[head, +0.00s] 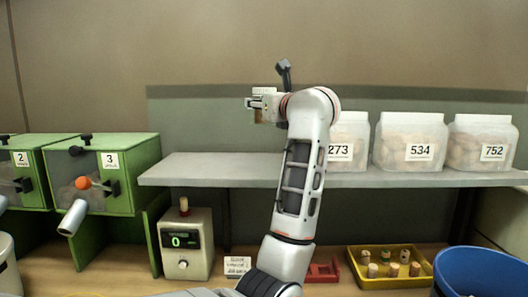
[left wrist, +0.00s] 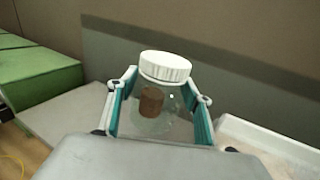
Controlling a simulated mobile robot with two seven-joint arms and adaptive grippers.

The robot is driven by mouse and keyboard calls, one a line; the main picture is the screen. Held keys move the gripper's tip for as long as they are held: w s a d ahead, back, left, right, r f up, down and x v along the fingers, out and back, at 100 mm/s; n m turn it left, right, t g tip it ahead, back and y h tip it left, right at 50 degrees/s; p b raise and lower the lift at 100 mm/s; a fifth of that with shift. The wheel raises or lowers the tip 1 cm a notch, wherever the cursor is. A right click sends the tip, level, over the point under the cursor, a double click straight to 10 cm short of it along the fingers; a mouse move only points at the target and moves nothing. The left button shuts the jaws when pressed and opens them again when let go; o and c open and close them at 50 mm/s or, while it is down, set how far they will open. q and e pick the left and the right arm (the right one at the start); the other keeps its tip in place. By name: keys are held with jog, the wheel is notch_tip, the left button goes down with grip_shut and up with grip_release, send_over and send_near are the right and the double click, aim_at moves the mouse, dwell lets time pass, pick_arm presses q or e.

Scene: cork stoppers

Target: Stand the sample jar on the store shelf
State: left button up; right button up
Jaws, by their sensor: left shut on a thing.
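The sample jar is clear with a white ribbed lid; in the left wrist view the jar (left wrist: 178,118) holds a brown cork stopper. My left gripper (left wrist: 160,112) is shut on it, a finger at each side. In the head view the left gripper (head: 262,104) holds the small jar (head: 263,92) upright, its image above the store shelf; the gripper partly hides it. The store shelf (head: 215,172) is a long grey board. Its left stretch is bare. My right gripper is not in view.
Large jars marked 273 (head: 341,150), 534 (head: 420,152) and 752 (head: 493,153) fill the shelf's right part. Green bins (head: 130,170) stand left of it. Below are a counter scale (head: 187,255), a yellow tray (head: 375,283) with several stoppers and a blue tub (head: 480,262).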

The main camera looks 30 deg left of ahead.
pick_arm(q)
notch_tip(320, 180, down, 13)
jog(key=shift+r+p, duration=0.1)
jog(key=shift+p, duration=0.3)
jog(key=o, duration=1.4)
jog(key=shift+f, duration=0.2)
jog(key=shift+r, duration=0.1)
